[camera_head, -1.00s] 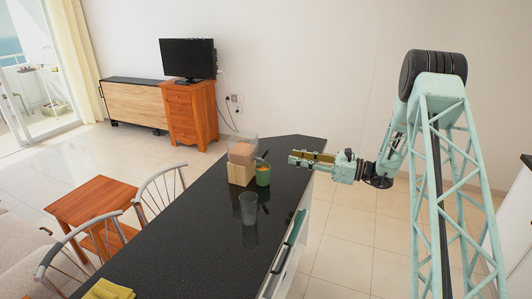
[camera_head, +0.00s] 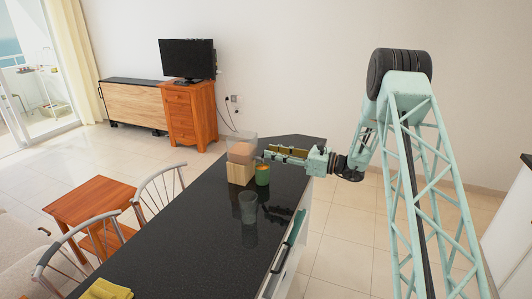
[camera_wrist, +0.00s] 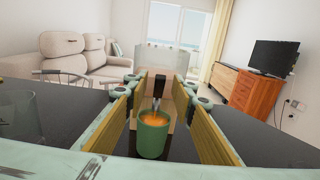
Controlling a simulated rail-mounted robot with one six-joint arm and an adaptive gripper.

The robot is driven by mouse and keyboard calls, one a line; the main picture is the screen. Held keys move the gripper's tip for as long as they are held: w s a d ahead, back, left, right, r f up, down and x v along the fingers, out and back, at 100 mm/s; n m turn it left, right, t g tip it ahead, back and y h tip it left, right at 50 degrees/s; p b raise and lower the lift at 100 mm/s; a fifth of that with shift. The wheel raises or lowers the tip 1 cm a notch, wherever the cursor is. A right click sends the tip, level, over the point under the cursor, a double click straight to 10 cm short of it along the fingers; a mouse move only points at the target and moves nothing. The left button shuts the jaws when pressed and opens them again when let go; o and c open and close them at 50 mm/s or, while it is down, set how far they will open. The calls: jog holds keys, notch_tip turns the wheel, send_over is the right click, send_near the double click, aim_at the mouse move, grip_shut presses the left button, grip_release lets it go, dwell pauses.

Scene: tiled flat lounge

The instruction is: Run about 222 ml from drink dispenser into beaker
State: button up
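The drink dispenser (camera_head: 240,173) has a pale wooden base and a clear upper tank. It stands on the dark counter, and its black tap (camera_wrist: 159,82) faces my wrist camera. A green cup (camera_head: 263,179) stands upright close in front of it, under the tap. In the wrist view the green cup (camera_wrist: 152,140) has orange inside; whether liquid is running is unclear. A clear glass, perhaps the beaker (camera_head: 248,207), stands apart, nearer the head camera, and seems empty. My gripper (camera_head: 268,153) is open and empty, its fingers pointing at the dispenser, above the cup.
A yellow cloth (camera_head: 106,289) lies at the counter's near end. The dark counter (camera_head: 180,240) is otherwise mostly clear. Metal-backed chairs (camera_head: 160,190) stand along its left side. In the wrist view the clear glass (camera_wrist: 22,112) is to the left of my fingers.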

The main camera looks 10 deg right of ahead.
jog(key=shift+x, duration=1.65)
grip_shut()
